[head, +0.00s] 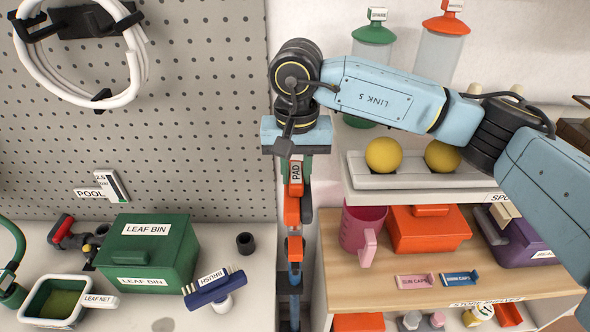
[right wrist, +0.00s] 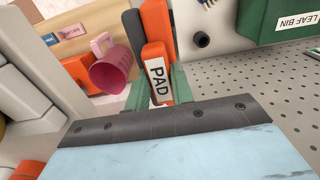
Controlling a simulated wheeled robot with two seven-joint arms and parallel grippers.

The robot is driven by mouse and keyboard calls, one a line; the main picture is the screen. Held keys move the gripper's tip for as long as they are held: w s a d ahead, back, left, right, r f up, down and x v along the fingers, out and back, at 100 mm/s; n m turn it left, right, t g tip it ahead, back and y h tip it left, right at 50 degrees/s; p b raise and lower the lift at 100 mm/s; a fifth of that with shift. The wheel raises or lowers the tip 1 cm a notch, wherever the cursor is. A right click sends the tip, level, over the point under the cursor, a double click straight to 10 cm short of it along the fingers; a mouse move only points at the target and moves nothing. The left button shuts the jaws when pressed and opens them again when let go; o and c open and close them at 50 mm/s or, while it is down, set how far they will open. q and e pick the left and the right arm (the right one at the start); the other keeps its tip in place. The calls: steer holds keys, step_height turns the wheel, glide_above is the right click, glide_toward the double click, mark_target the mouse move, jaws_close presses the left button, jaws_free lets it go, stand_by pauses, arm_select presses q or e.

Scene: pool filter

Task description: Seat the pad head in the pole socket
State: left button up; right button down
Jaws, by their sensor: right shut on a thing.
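The pad head (head: 292,208) is an orange-red piece with a white PAD label. It hangs upright below my right gripper (head: 296,168), whose green fingers are shut on it. In the right wrist view the pad head (right wrist: 157,60) sits between the fingers, with orange and dark grey parts beyond. Under it in the head view is a smaller orange piece (head: 295,246) above a blue upright (head: 294,275), which looks like the pole and its socket. They line up closely in the picture; I cannot tell whether they touch. My left gripper is not in view.
A shelf unit (head: 345,292) with a pink jug (head: 362,228) and orange box (head: 428,232) stands close on the right. On the left are a green leaf bin (head: 150,252), a blue brush (head: 213,289) and a leaf net (head: 55,300). A pegboard (head: 200,120) rises behind.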

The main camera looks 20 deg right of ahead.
steer(key=shift+s+f, duration=0.3)
steer(key=shift+f, duration=0.35)
steer(key=shift+r, duration=0.15)
steer(key=shift+r, duration=0.5)
steer(key=shift+w+b, duration=0.15)
steer(key=shift+b, duration=0.4)
stand_by(0.7)
